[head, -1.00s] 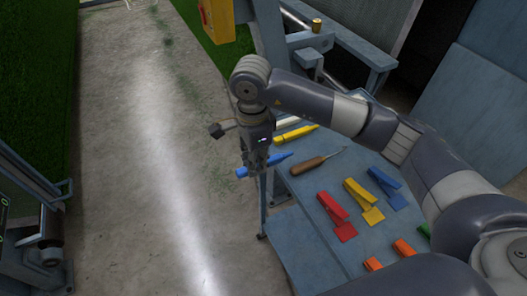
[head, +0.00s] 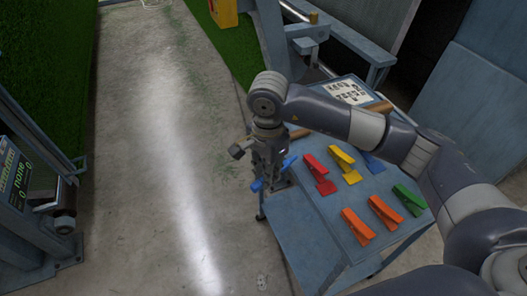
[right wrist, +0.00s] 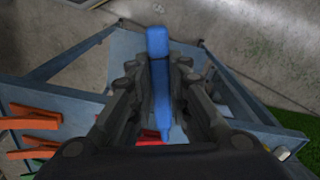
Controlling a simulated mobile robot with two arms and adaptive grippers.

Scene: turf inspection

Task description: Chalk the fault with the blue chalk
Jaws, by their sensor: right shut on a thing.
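The blue chalk (head: 289,161) is a stick held crosswise in my right gripper (head: 270,178), with blue showing on both sides of the fingers in the head view. In the right wrist view the blue chalk (right wrist: 159,75) runs lengthwise between the two dark fingers of my right gripper (right wrist: 162,88), which is shut on it. The gripper is by the near-left edge of the blue table. Green turf (head: 55,75) stands at the left and more turf (head: 230,62) at the top middle. I cannot make out a fault on either. My left gripper is out of view.
The blue table (head: 315,235) carries red (head: 318,172), yellow (head: 343,165), orange (head: 358,226) and green (head: 408,199) clips. A machine with a display (head: 14,172) stands at the left. A yellow box (head: 222,12) is at the top. The concrete floor (head: 150,180) between is clear.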

